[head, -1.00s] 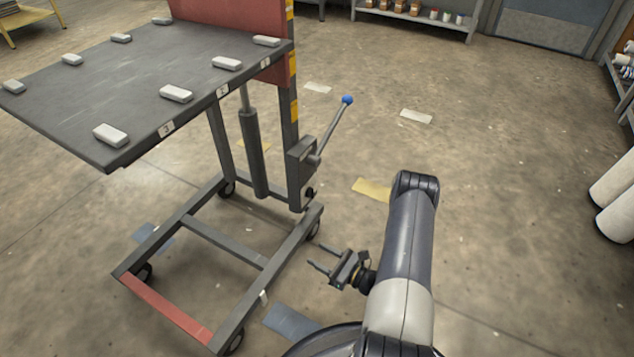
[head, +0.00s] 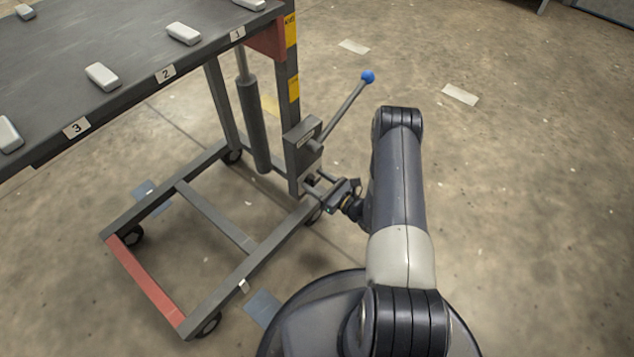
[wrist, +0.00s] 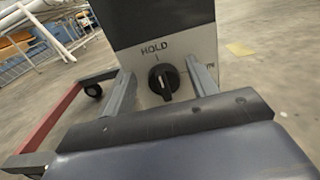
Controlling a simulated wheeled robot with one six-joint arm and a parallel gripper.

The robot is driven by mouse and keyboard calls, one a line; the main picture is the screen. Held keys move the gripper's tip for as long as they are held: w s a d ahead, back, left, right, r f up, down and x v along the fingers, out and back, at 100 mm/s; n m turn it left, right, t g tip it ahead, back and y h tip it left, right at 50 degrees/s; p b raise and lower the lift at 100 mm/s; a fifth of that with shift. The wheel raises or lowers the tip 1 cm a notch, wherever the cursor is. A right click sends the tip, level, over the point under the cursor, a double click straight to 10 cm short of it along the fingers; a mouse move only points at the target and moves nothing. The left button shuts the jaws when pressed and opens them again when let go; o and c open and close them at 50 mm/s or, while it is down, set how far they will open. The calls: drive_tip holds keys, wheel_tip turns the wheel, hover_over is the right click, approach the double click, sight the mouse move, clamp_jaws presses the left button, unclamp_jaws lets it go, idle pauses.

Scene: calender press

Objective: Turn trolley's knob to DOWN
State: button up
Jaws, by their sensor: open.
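The trolley (head: 222,216) stands left of my arm in the head view, with a control box (head: 301,150) on its upright post. In the wrist view a black round knob (wrist: 163,81) sits on the box's pale plate, below the word HOLD. To its right, letters ending in N show partly behind a finger. The knob's grip bar is close to upright, slightly tilted; I cannot tell its exact setting. My gripper (head: 314,188) is open at the lower part of the box. In the wrist view my gripper (wrist: 160,78) has one finger on each side of the knob, with gaps.
A lever with a blue ball (head: 368,77) rises from the box, above my gripper. The trolley's dark platform (head: 130,62) carries several pale blocks at upper left. A trolley wheel (head: 314,215) is just below my gripper. The floor to the right is clear.

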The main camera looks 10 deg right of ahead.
drive_tip(key=c, duration=1)
drive_tip(key=shift+o, duration=0.2)
